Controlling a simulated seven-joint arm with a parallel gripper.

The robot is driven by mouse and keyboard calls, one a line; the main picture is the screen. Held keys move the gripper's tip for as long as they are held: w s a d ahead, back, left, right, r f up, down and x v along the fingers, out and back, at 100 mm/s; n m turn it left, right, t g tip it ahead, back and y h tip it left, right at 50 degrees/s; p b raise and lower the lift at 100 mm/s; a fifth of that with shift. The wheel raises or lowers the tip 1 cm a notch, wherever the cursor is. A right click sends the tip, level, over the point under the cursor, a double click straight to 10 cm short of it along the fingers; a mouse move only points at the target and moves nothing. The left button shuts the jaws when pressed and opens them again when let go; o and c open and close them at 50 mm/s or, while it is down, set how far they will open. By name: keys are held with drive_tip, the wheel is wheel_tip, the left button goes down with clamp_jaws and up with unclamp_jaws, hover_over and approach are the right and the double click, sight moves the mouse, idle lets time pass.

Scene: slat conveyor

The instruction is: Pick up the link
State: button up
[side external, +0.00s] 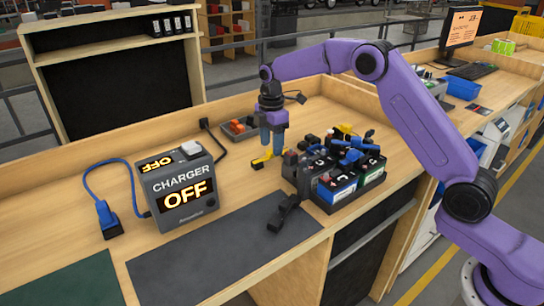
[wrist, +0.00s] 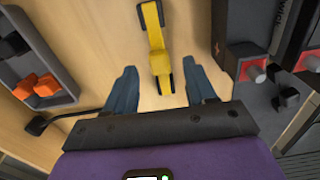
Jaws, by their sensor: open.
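A yellow bar-like piece, which looks like the link (wrist: 155,42), lies on the wooden bench top. In the wrist view it runs lengthwise between my two blue fingers, with a gap on each side. In the side view the yellow link (side external: 261,161) shows just below and left of my fingertips. My gripper (side external: 271,150) points down, open and empty, close above it. In the wrist view my gripper (wrist: 162,82) has its fingers spread wide. I cannot tell the exact height left between fingertips and bench.
Batteries (side external: 338,185) in a black tray stand close on the right. A black clamp-like piece (side external: 288,213) lies in front. A grey bin (side external: 238,128) with orange parts stands behind left. The charger (side external: 180,185) reads OFF.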

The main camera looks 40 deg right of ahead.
sight(271, 150)
drive_tip(key=shift+f, duration=1.6)
clamp_jaws()
